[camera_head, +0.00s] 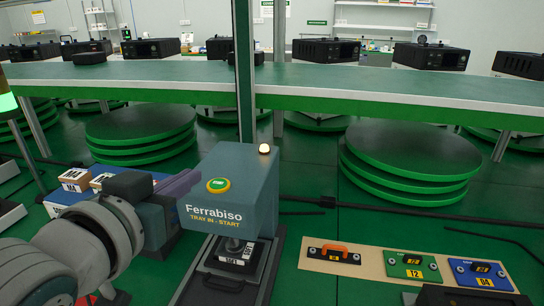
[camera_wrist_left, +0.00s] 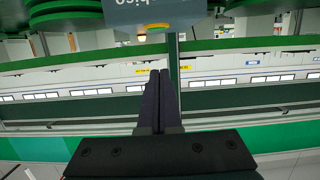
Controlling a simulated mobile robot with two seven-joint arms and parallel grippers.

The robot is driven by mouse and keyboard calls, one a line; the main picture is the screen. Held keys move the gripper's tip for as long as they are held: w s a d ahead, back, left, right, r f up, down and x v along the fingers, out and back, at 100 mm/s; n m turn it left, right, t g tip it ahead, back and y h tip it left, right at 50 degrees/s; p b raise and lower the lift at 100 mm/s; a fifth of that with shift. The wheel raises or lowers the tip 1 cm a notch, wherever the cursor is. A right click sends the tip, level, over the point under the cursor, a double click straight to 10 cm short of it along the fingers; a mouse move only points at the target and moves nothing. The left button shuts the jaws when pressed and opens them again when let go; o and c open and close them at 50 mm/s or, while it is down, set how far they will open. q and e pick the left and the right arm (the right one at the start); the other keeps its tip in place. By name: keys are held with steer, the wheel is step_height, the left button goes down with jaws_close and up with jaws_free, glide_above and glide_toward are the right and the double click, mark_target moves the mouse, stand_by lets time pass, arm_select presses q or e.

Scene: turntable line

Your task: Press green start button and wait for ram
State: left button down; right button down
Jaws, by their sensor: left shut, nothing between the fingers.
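The green start button (camera_head: 218,185) sits in a yellow ring on the sloped front of the grey-blue Ferrabiso press (camera_head: 262,190), marked "TRAY IN - START". My left gripper (camera_head: 198,174) is shut and empty, with its fingertips just left of the button in the head view. I cannot tell whether they touch the press. In the left wrist view, the shut fingers (camera_wrist_left: 159,75) point toward the press housing (camera_wrist_left: 150,10), and part of the yellow ring (camera_wrist_left: 157,26) shows there. Below the housing is a black labelled block (camera_head: 236,260) in the press bay. A pale lamp (camera_head: 264,149) tops the press. My right gripper is out of view.
A tan board (camera_head: 370,268) right of the press holds an orange-handled tool (camera_head: 334,252), a green plate (camera_head: 412,266) and a blue plate (camera_head: 480,273). Small boxes (camera_head: 75,180) lie left, behind my arm. A post (camera_head: 244,75) rises behind the press, and a long green counter (camera_head: 400,85) crosses behind.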

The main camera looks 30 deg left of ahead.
arm_select(q)
steer(key=shift+v, duration=1.3)
steer(key=s+d+f+m+g+h+p, duration=0.1)
steer(key=s+d+f+m+g+h, duration=0.15)
steer(key=s+d+g, duration=0.4)
steer(key=s+d+f+m+g+h, duration=0.15)
steer(key=s+f+g, duration=0.25)
steer(key=s, duration=0.5)
step_height(320, 180, up, 38)
steer(key=s+p, duration=0.1)
steer(key=p, duration=3.7)
steer(key=shift+s+r+m+g, duration=0.15)
steer(key=shift+m+g, duration=0.15)
steer(key=shift+g, duration=0.15)
steer(key=shift+a, duration=0.1)
